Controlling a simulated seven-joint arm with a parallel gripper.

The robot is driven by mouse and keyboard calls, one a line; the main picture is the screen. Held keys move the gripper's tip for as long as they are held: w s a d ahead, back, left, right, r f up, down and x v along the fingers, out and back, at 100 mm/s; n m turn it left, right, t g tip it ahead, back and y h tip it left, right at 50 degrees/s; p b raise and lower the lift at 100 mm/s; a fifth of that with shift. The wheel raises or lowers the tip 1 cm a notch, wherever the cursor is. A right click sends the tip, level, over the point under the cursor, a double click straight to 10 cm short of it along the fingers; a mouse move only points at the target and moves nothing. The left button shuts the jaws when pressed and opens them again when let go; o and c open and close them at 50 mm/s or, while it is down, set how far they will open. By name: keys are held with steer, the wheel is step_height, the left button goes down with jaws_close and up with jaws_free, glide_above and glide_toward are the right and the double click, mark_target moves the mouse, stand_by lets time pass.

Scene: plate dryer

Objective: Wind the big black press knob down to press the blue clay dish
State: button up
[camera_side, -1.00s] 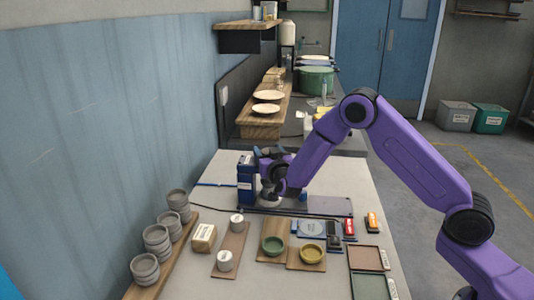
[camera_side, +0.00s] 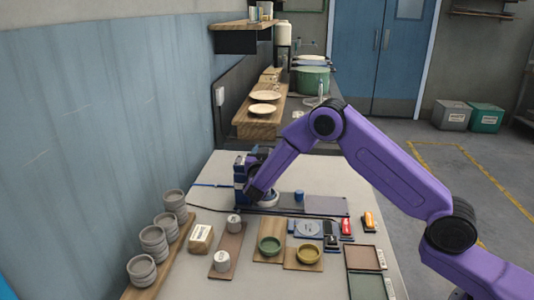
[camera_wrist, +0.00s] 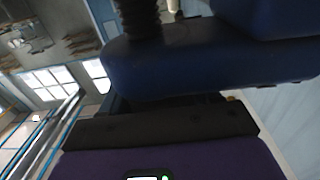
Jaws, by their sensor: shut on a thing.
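The dark blue press (camera_side: 239,172) stands at the back left of the work table. Its blue body (camera_wrist: 210,62) and a black threaded screw (camera_wrist: 138,18) fill the top of the wrist view. My gripper (camera_side: 256,160) is at the top of the press, shut on the big black press knob; my wrist hides most of the knob and both fingertips. A pale round base (camera_side: 267,201) shows low beside the press, partly behind my wrist. The blue clay dish cannot be made out.
A small blue cylinder (camera_side: 299,196) and a grey flat board (camera_side: 326,205) lie right of the press. In front are a green bowl (camera_side: 269,245), a yellow bowl (camera_side: 309,253) and white cups. Stacked grey bowls (camera_side: 153,240) line the left edge.

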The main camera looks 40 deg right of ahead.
steer(key=o, duration=1)
steer(key=shift+c, duration=0.2)
steer(key=v, duration=1.7)
steer(key=shift+s, duration=0.25)
steer(key=shift+a+r, duration=0.1)
